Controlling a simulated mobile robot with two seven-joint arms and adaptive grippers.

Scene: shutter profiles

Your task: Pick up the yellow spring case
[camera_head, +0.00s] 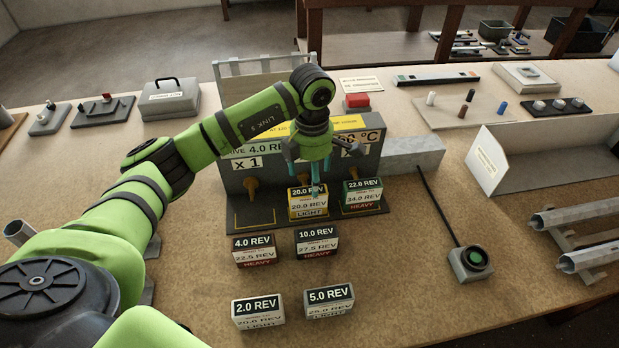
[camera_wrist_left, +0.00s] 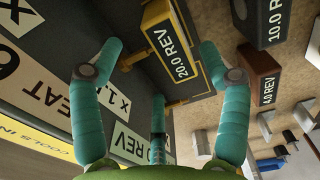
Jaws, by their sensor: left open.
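The yellow spring case (camera_head: 308,207), labelled 20.0 REV and LIGHT, stands upright in the middle place of the dark grey fixture (camera_head: 276,222). In the left wrist view the yellow case (camera_wrist_left: 165,38) shows beyond and between two fingertips. My left gripper (camera_head: 309,176) is above the case, with its teal fingers pointing down and partly in front of the case's top. It is open and empty; in the left wrist view its fingers (camera_wrist_left: 158,62) are spread wide. I cannot tell whether a finger touches the case. My right gripper is not in view.
A green-labelled 22.0 REV case (camera_head: 362,195) stands close to the right of the yellow one. The fixture's left place is empty. Several loose cases, such as 4.0 REV (camera_head: 256,250), stand in front.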

